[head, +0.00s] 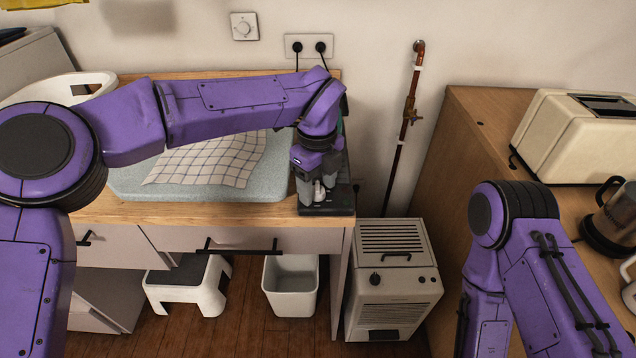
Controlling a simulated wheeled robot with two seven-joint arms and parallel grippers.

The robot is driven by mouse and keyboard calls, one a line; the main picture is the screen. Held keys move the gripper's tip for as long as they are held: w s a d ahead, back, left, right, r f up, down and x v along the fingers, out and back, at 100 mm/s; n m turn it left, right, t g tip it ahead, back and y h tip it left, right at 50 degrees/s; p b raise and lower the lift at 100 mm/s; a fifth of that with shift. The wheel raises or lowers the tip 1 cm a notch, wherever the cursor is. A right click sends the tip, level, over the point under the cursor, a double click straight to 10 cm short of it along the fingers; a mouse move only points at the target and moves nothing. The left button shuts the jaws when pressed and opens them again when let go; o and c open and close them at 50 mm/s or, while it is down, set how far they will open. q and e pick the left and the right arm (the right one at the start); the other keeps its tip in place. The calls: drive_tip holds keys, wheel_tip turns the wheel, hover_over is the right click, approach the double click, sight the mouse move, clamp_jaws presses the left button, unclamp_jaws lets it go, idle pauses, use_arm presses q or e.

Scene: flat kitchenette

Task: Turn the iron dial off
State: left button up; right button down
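My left gripper (317,193) points down over the right end of the wooden counter. Its two fingers stand a little apart, with a small pale knob-like part (319,190) between their tips. I cannot tell whether they press on it. Below is a dark flat base (328,208), seemingly part of the iron, near the counter's front right corner. A little teal shows behind the wrist. Most of the iron is hidden by my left arm and gripper, and the dial's setting cannot be read. My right arm is at the lower right; its gripper is out of view.
A checked cloth (205,160) lies on a pale blue pad (262,190) left of the gripper. A wall socket (309,46) with two plugs is behind. A heater (393,285) stands on the floor. A toaster (575,140) and coffee pot (612,222) are on the right cabinet.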

sight(318, 185)
use_arm(q)
wheel_tip(318, 185, up, 10)
drive_tip(key=shift+r, duration=0.25)
drive_tip(key=shift+d, duration=0.1)
